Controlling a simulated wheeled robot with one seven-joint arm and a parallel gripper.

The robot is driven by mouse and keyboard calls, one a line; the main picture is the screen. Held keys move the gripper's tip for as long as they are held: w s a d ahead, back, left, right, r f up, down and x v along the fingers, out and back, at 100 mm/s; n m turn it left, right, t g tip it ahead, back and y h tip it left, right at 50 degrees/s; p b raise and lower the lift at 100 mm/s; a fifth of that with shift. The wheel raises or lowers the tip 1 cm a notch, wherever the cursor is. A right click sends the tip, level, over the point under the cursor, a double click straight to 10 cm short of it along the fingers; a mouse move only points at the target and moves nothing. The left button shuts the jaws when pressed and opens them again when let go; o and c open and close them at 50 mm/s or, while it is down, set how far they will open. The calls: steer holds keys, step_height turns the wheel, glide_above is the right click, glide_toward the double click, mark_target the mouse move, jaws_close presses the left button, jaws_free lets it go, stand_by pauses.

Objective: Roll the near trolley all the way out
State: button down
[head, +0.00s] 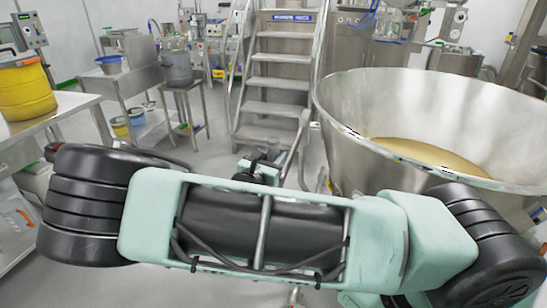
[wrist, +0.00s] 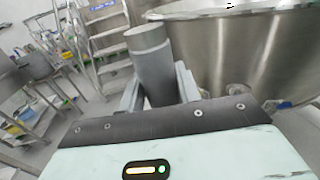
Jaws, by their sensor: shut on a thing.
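The near trolley carries a large steel bowl (head: 345,150) with tan powder (head: 430,155) in it, at the right of the head view. The bowl's wall (wrist: 225,50) fills the upper right of the wrist view. My gripper (wrist: 158,92) is shut on a grey round bar (wrist: 151,55), which looks like the trolley's handle, with one finger on each side. In the head view a thin bar (head: 298,145) stands left of the bowl, near my gripper (head: 262,165). My arm hides the trolley's lower part and wheels.
Steel steps (head: 275,85) stand behind my gripper. At the left are a table with a yellow tub (head: 25,90), a steel bench (head: 130,80) and a stool with a pot (head: 178,68). Grey floor (head: 215,150) is clear between the bench and steps.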

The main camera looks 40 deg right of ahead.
steer(key=shift+s+p+v, duration=0.25)
steer(key=shift+p+v, duration=0.45)
steer(key=shift+v, duration=0.7)
steer(key=c, duration=1)
jaws_free()
steer(key=shift+d+f, duration=0.1)
steer(key=shift+d, duration=0.1)
steer(key=shift+a, duration=0.15)
steer(key=b+v, duration=0.2)
steer(key=v, duration=1.5)
steer(key=shift+a, duration=0.1)
